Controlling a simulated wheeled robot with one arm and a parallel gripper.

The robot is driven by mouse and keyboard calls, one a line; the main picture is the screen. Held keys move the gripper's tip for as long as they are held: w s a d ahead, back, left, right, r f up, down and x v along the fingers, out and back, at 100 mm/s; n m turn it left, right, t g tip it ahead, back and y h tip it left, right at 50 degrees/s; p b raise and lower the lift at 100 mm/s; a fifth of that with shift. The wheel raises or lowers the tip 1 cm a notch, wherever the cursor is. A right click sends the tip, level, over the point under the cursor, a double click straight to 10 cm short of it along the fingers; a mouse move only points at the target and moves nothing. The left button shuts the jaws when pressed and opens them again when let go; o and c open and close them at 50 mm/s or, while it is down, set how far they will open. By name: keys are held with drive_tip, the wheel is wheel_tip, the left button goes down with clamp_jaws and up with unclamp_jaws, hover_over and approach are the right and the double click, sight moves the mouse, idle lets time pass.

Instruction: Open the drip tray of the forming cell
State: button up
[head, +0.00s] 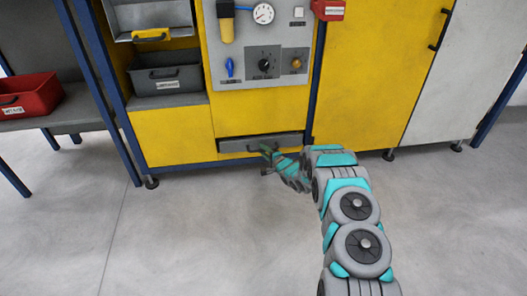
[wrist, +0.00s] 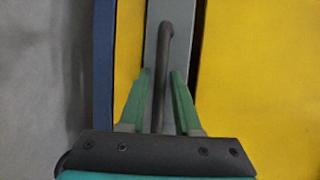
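The drip tray (head: 288,140) is a low grey drawer front at the bottom of the yellow forming cell (head: 262,115). It looks pushed in, about level with the yellow panels. My gripper (head: 267,152) is at the tray's front, and my arm hides part of the area to its right. In the wrist view the tray's grey front (wrist: 184,30) runs up the picture with a dark bar handle (wrist: 163,50). The green fingers of my gripper (wrist: 161,75) stand on both sides of the handle, apart, with narrow gaps visible beside it.
Dark blue frame posts and a lower rail (head: 185,167) border the cell, with small feet on the floor (head: 200,235). A grey bin (head: 165,80) sits on a shelf above left. A red bin (head: 30,95) stands on a side table. The floor in front is clear.

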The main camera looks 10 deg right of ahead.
clamp_jaws()
idle(1.1)
